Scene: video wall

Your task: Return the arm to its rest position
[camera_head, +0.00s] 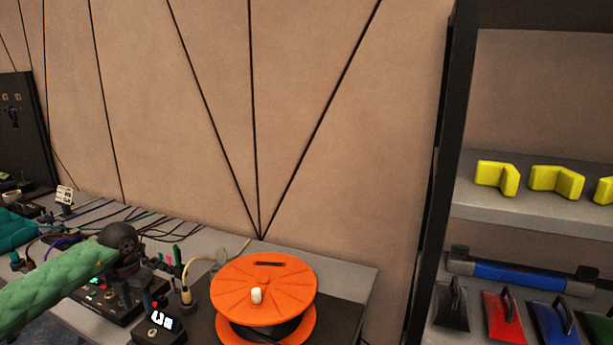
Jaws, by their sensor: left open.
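My left arm, in a green padded sleeve (55,286), comes in from the lower left. It ends in a dark round wrist. My left gripper (134,288) points down from it, open, over the desk and in front of a dark control panel (95,305) with small lit buttons. The dark fingers are hard to separate from the panel behind, and I cannot tell whether they touch it. I see nothing held between them. My right gripper is out of view.
An orange cable reel (236,290) stands on the desk (345,277) right of my gripper. A small device with a lit display (162,320) and upright connectors are close by. Cables lie behind. A shelf (540,212) with yellow blocks (556,181) stands at the right.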

